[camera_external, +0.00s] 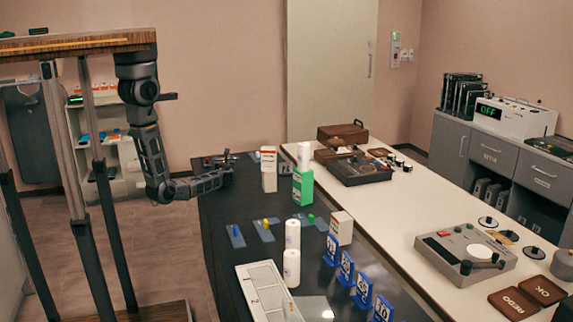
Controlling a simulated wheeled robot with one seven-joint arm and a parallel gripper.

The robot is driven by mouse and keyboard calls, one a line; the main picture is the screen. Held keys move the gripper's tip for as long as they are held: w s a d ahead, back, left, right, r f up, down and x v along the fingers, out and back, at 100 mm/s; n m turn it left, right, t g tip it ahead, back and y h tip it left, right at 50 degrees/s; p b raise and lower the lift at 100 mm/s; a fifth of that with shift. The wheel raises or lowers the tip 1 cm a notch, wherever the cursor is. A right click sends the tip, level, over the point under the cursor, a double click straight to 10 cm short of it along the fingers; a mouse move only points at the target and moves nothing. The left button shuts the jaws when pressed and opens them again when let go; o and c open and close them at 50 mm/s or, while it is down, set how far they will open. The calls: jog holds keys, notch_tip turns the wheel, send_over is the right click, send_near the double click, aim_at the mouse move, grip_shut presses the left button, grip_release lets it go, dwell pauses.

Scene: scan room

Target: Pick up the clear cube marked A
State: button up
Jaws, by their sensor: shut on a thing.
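My gripper (228,175) is at the far left part of the black tabletop (222,215), low over its left edge. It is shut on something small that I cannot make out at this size. I cannot pick out a clear cube marked A; its letter does not show. A few small dark and reddish items (224,156) lie just behind the gripper.
Nearer are blue trays (235,236), white cylinders (292,268), a white numbered rack (254,300) and blue number stands (346,267). A cream table (400,215) with devices adjoins at right.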

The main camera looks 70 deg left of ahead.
jog(key=c, duration=0.3)
jog(key=shift+r, duration=0.1)
